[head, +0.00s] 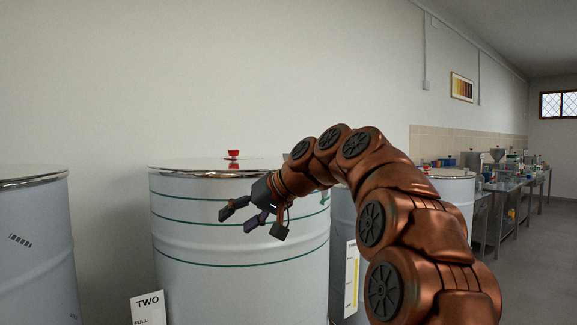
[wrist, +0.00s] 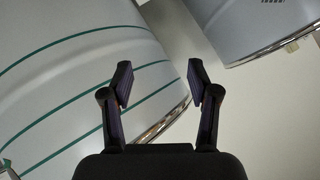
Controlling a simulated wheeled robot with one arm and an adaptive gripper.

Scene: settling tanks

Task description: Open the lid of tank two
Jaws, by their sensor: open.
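Tank two (head: 240,225) is a white drum with dark green bands, standing in the middle of the head view, with a sign reading TWO (head: 148,308) at its lower left. Its lid (head: 190,164) lies flat on top, with a red knob (head: 234,155) at the centre. My gripper (head: 252,222) is open and empty in front of the tank's upper side, below the lid's rim. In the wrist view my open fingers (wrist: 158,85) show with the banded tank (wrist: 60,70) at the left; the knob is not in that view.
Another white tank (head: 35,245) stands at the left, and a tank with a yellow-marked sign (head: 351,278) stands partly behind my arm. Farther right are a smaller white tank (head: 455,192) and a steel bench (head: 510,185) with equipment. The space above tank two's lid is clear.

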